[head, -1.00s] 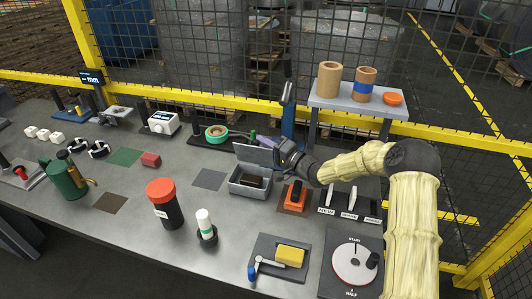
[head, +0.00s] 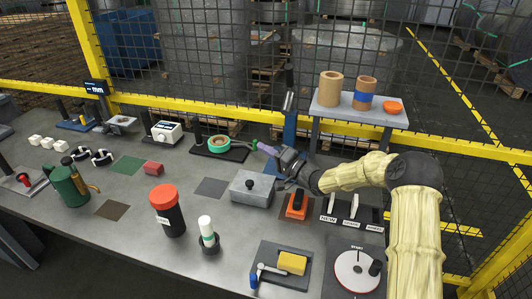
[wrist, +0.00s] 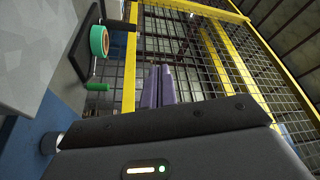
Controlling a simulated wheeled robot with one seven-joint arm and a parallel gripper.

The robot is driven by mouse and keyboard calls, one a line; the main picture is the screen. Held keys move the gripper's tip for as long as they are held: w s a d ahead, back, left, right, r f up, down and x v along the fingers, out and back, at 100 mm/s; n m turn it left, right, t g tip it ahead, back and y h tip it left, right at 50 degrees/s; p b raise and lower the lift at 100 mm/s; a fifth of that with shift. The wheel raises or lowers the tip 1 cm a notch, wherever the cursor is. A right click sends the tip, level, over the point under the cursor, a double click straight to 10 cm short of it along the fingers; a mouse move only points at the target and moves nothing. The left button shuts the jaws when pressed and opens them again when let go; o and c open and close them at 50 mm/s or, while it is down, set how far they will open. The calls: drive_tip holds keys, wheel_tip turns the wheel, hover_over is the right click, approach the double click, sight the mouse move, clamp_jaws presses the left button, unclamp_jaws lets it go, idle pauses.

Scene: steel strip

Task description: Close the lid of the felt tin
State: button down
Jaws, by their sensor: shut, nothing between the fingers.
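My gripper (head: 264,147) is just behind and above the tin's far right side, apart from the lid. Its purple fingers (wrist: 159,87) are together and empty in the wrist view, pointing towards the mesh fence.
A green tape roll (head: 217,142) on a dark stand is left of my gripper. An orange block (head: 297,205) sits right of the tin. A raised shelf (head: 343,111) with cardboard rolls stands behind right. A blue post (head: 290,128) is close behind my gripper.

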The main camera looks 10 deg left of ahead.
wheel_tip(320, 180, up, 9)
drive_tip(key=shift+w+d+f, duration=0.15)
drive_tip(key=shift+w, duration=0.15)
drive_tip(key=s+d+f+h+p, duration=0.25)
drive_tip(key=s+d+h, duration=0.35)
drive_tip(key=d, duration=0.4)
drive_tip(key=s+d+f+h+p, duration=0.25)
drive_tip(key=s+d+h, duration=0.25)
drive_tip(key=d+h, duration=0.4)
drive_tip(key=s+d+g+h, duration=0.1)
drive_tip(key=s+d+g, duration=0.2)
drive_tip(key=s, duration=0.8)
drive_tip(key=s+d+f+g+h+p, duration=0.1)
drive_tip(key=s+d+g+h, duration=0.1)
drive_tip(key=s+d, duration=0.6)
drive_tip(key=s, duration=0.3)
drive_tip(key=shift+s+f+g, duration=0.3)
drive_tip(key=shift+s+g, duration=0.1)
